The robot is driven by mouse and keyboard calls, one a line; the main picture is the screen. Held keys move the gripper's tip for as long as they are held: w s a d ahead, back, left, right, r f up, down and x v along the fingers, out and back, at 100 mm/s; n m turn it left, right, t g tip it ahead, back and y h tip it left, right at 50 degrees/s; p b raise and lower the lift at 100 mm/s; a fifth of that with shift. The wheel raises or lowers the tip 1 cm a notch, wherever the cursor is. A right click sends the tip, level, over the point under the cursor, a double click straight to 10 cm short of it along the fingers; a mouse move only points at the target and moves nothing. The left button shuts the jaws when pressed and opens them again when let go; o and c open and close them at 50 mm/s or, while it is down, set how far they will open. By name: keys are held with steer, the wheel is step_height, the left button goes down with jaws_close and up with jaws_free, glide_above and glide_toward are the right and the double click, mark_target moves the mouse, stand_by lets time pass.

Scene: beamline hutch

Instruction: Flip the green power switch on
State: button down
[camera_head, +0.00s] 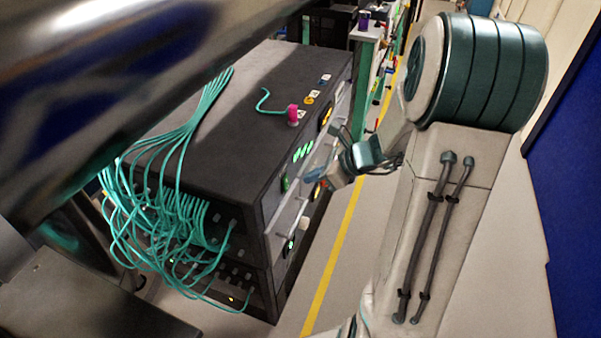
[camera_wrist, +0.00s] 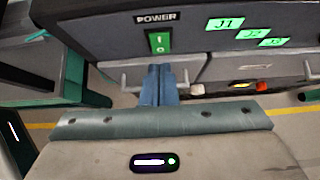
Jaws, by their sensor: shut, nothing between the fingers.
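The green power switch (camera_wrist: 158,42) sits under the "POWER" label on the dark front panel of the rack unit (camera_wrist: 110,35) in the wrist view. It also shows in the head view as a small green patch (camera_head: 285,184) on the unit's front face. My gripper (camera_wrist: 159,68) is shut and empty, its blue fingers together just below the switch in the wrist view. In the head view my gripper (camera_head: 312,175) is in front of the panel, to the right of the switch. I cannot tell whether the fingertips touch the panel.
Green lit displays (camera_wrist: 250,33) lie right of the switch. Drawer handles (camera_wrist: 232,88) stick out below the panel. Teal cables (camera_head: 160,215) hang over the rack's near side, and a pink plug (camera_head: 292,113) stands on top. The floor with the yellow line (camera_head: 335,255) is clear.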

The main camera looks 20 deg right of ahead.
steer(key=a+r+p+v, duration=0.1)
steer(key=v, duration=0.8)
steer(key=shift+w+r, duration=0.35)
steer(key=shift+w, duration=0.05)
steer(key=s+a+r+n+g+h+p, duration=0.1)
steer(key=s+a+r+n+h+p, duration=0.1)
steer(key=s+a+r+n+h, duration=0.2)
steer(key=s+a+r+n+g+h+p, duration=0.2)
steer(key=s+n, duration=0.9)
steer(key=n, duration=1)
steer(key=a+r+h+p, duration=0.1)
steer(key=a+r, duration=0.1)
steer(key=a, duration=0.1)
steer(key=shift+a+r+n+h+p, duration=0.15)
steer(key=shift+a+n+h+p, duration=0.15)
steer(key=shift+a+h, duration=0.1)
